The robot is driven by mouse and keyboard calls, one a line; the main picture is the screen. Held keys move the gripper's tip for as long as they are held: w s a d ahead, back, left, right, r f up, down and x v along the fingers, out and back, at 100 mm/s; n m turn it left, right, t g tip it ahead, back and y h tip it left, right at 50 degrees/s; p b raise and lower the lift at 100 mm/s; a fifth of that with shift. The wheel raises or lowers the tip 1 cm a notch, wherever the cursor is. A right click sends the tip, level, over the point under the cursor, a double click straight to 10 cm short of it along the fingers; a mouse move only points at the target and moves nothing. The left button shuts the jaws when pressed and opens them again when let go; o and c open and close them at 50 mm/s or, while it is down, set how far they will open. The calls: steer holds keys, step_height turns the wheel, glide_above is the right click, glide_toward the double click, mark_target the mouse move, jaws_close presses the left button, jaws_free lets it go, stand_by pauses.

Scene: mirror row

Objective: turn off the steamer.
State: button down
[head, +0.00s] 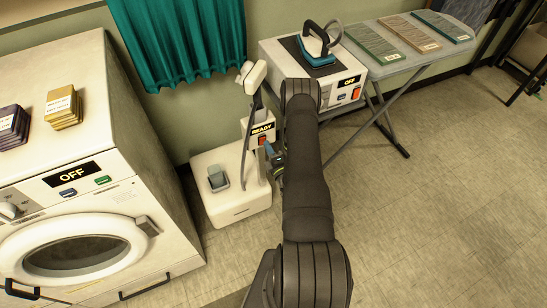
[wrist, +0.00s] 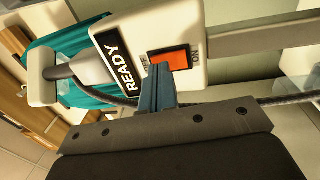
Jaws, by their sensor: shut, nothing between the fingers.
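The steamer (head: 232,188) stands on the floor left of my arm: a white base, an upright post and a control box whose display (head: 263,129) reads READY. Its orange-red rocker switch (head: 262,140) is just below the display. In the wrist view the READY display (wrist: 118,62) and the switch (wrist: 172,59) appear large and tilted, with small lettering at both ends of the switch. My gripper (head: 270,151) is shut and empty, just below the switch. In the wrist view its blue-grey fingertips (wrist: 157,72) overlap the switch's lower-left end; I cannot tell whether they touch it.
A washer (head: 70,170) reading OFF stands left, with folded cloth stacks on top. A pressing station (head: 345,82) reading OFF, with an iron, stands behind my arm. An ironing board (head: 420,55) holds folded cloths. A teal curtain (head: 180,40) hangs behind. The right floor is clear.

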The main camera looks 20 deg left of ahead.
steer(key=shift+w+a+r, duration=0.1)
steer(key=shift+w+a, duration=0.3)
steer(key=shift+w+a+r+g+h, duration=0.2)
steer(key=shift+w+a+g+h, duration=0.05)
steer(key=shift+g+h, duration=0.05)
steer(key=r+v, duration=0.2)
steer(key=v, duration=1.2)
steer(key=shift+s+d+r, duration=0.15)
